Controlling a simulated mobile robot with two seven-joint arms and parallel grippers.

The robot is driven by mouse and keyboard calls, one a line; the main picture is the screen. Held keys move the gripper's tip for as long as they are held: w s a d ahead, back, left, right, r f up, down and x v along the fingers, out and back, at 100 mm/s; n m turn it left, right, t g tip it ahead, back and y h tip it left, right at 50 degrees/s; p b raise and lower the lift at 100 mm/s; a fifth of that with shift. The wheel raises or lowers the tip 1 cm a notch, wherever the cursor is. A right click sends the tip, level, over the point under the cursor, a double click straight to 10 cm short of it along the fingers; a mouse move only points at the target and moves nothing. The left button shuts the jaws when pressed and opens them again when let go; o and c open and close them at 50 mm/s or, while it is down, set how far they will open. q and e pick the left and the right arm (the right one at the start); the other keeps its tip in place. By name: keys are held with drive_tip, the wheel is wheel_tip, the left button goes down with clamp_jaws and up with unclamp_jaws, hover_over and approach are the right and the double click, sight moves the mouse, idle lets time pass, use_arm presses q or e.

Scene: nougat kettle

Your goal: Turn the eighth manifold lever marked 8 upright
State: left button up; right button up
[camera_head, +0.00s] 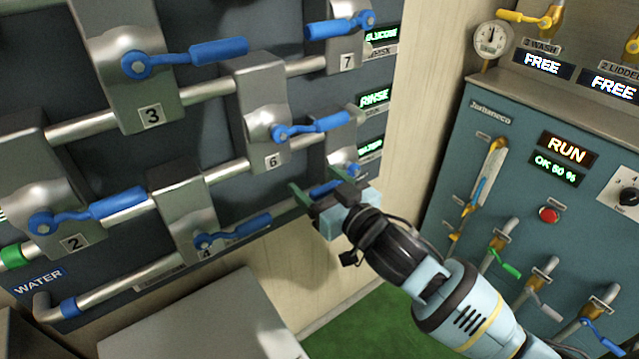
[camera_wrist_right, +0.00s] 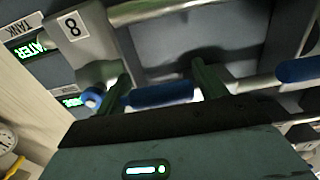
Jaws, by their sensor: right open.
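The lever marked 8 has a blue handle, seen in the head view (camera_head: 326,187) and the right wrist view (camera_wrist_right: 162,95). It lies sideways, roughly along its pipe, with its pivot (camera_wrist_right: 91,98) on a grey valve block (camera_wrist_right: 85,40) bearing the 8 label (camera_wrist_right: 72,26). My right gripper (camera_head: 318,184) is at this lever, with its green fingers apart, one towards the pivot and one beyond the handle's free end. In the wrist view the handle shows between the fingers (camera_wrist_right: 163,85); contact cannot be told. The gripper partly hides the lever. My left gripper is not in view.
Neighbouring blue levers 6 (camera_head: 312,127), 4 (camera_head: 235,232) and 7 (camera_head: 340,27) also lie sideways on the manifold. Pipes run between the blocks. A teal control cabinet (camera_head: 500,140) stands at the right. A grey box (camera_head: 205,325) is below the manifold.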

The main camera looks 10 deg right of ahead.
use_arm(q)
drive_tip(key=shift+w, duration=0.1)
use_arm(e)
drive_tip(key=c, duration=1.4)
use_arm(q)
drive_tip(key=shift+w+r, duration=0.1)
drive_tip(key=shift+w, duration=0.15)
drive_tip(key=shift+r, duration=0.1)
use_arm(e)
drive_tip(key=shift+r, duration=0.1)
